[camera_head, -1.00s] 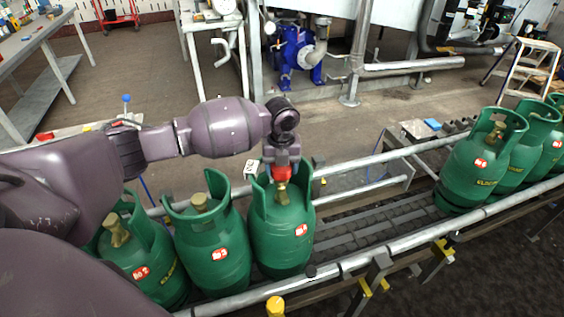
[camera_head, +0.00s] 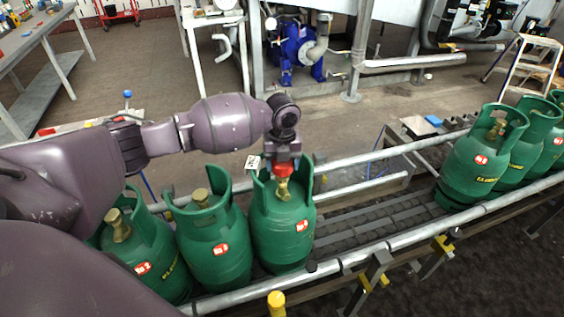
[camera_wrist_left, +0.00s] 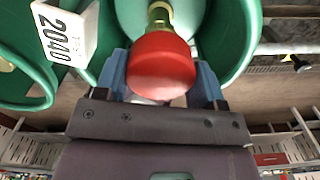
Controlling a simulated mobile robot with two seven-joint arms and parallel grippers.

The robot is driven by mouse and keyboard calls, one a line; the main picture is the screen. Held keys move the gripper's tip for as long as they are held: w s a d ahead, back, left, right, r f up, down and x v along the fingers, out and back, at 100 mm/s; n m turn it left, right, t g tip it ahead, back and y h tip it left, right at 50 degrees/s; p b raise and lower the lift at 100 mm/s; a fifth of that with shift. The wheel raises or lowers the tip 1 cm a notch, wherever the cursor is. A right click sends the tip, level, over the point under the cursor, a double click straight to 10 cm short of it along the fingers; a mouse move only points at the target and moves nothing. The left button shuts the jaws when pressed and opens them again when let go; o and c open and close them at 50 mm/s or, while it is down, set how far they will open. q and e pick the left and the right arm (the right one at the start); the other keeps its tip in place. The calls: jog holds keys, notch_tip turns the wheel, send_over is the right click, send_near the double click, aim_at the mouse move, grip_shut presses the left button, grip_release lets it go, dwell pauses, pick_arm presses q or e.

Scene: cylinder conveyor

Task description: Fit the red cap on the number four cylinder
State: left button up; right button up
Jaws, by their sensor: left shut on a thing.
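My left gripper (camera_head: 282,163) is shut on the red cap (camera_head: 282,169), above the brass valve (camera_head: 283,190) of the green cylinder (camera_head: 282,235) at the right end of the near group. The small red label on that cylinder is too small to read surely. In the left wrist view the red cap (camera_wrist_left: 161,66) is between the blue fingers of the left gripper (camera_wrist_left: 161,78). The brass valve (camera_wrist_left: 159,15) lines up with the cap and meets its edge. I cannot tell how far the cap is seated. My right gripper is not in view.
Two more green cylinders (camera_head: 213,250) (camera_head: 150,262) stand close on the left, with bare brass valves. Several others (camera_head: 470,170) stand at the right. The conveyor (camera_head: 375,215) between is empty, edged by metal rails (camera_head: 400,235). A white 2040 tag (camera_wrist_left: 65,33) is beside the collar.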

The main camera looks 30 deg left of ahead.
aim_at(282, 175)
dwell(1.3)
pick_arm(q)
jog(key=shift+f, duration=0.8)
dwell(0.3)
jog(key=shift+f+b, duration=0.4)
jog(key=shift+f, duration=0.6)
jog(key=shift+f, duration=0.6)
jog(key=o, duration=0.9)
jog(key=shift+o, duration=0.3)
